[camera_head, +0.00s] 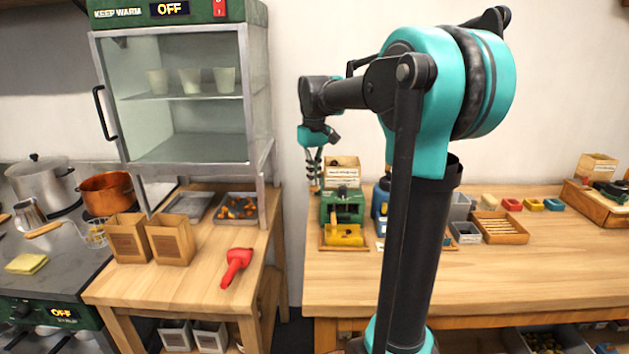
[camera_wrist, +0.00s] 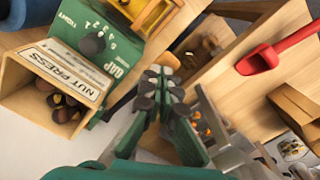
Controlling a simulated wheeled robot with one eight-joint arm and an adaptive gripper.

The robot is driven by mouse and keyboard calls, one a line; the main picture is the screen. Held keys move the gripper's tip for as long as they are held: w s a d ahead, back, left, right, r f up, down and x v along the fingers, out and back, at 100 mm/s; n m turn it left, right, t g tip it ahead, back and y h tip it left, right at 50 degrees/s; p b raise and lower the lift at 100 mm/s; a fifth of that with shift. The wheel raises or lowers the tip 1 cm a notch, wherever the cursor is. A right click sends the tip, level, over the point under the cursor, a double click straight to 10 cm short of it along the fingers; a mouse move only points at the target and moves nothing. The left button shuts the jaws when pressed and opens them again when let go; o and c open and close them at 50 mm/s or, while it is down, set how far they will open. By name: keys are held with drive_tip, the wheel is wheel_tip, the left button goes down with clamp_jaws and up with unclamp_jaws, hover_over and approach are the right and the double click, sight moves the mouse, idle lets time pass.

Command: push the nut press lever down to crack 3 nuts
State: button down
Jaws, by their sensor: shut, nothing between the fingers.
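The green nut press (camera_head: 343,207) stands at the left end of the right table, with a labelled wooden hopper (camera_head: 342,170) on top and a yellow tray (camera_head: 345,236) in front. In the wrist view, the green press body (camera_wrist: 82,45) carries a gap dial, and several brown nuts (camera_wrist: 62,106) lie in the hopper (camera_wrist: 18,82). My gripper (camera_head: 314,186) is shut and empty, pointing down just left of the press. Its fingers (camera_wrist: 160,86) also show in the wrist view, beside the press and apart from it. I cannot make out the lever clearly.
A blue machine (camera_head: 381,203) stands right of the press, partly behind my arm. The right table's front is clear.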

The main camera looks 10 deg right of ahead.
drive_tip(key=shift+f, duration=1.1)
drive_tip(key=shift+s+f, duration=0.25)
drive_tip(key=shift+f, duration=1)
drive_tip(key=shift+s+a+f, duration=0.1)
drive_tip(key=shift+s+f, duration=0.05)
drive_tip(key=shift+f, duration=0.8)
wheel_tip(320, 180, up, 9)
hover_over(314, 191)
drive_tip(key=w, duration=0.3)
drive_tip(key=shift+s+d+f, duration=0.1)
drive_tip(key=shift+s+d, duration=0.1)
drive_tip(key=shift+d, duration=0.05)
